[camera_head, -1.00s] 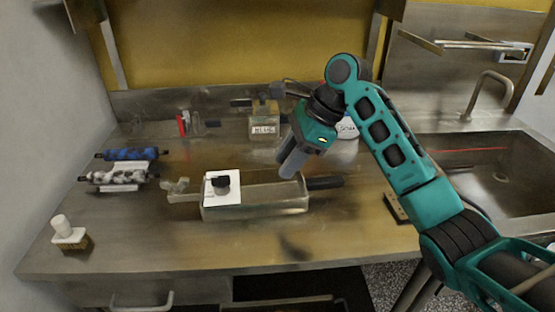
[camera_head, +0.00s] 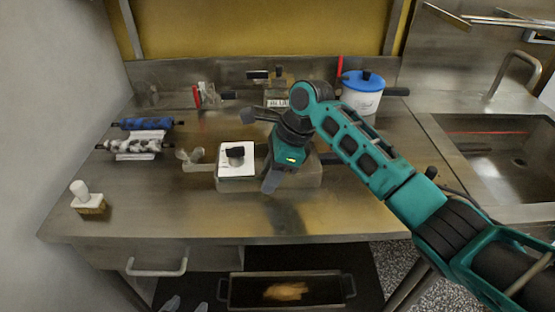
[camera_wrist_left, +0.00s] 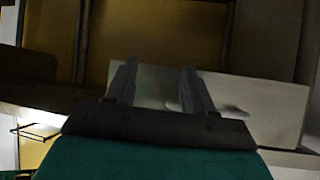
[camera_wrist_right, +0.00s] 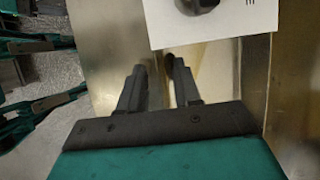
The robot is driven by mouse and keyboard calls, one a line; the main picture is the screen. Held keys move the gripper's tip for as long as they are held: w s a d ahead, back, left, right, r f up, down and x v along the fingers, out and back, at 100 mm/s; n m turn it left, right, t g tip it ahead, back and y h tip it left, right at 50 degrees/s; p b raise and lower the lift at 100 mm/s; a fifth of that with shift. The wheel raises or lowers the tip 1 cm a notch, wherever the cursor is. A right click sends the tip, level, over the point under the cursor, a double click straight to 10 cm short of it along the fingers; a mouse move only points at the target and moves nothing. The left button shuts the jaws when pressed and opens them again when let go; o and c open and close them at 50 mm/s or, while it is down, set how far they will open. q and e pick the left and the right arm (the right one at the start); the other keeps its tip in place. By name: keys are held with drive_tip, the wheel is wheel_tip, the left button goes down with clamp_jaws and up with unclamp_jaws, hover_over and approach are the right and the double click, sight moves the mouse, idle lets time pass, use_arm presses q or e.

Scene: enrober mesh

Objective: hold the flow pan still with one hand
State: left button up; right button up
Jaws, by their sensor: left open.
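A long box-shaped metal pan (camera_head: 300,178), seemingly the flow pan, sits on the bench. A white card (camera_head: 232,172) with a small black object (camera_head: 236,157) covers its left part. My right gripper (camera_head: 270,185) points down at the pan's front side, right of the card, hiding part of it. In the right wrist view its fingers (camera_wrist_right: 157,66) stand slightly apart beside the card; whether they touch or grip the pan is unclear.
Two rollers, blue (camera_head: 143,124) and mottled (camera_head: 133,145), lie at the left. A white-handled brush (camera_head: 87,199) stands at the front left. A blue-lidded pot (camera_head: 362,92) is at the back, a sink (camera_head: 500,150) at the right. A tray (camera_head: 286,290) sits below the bench.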

drive_tip(key=shift+a+f, duration=0.15)
drive_tip(key=shift+f, duration=0.2)
drive_tip(key=shift+c, duration=0.2)
clamp_jaws()
idle(0.7)
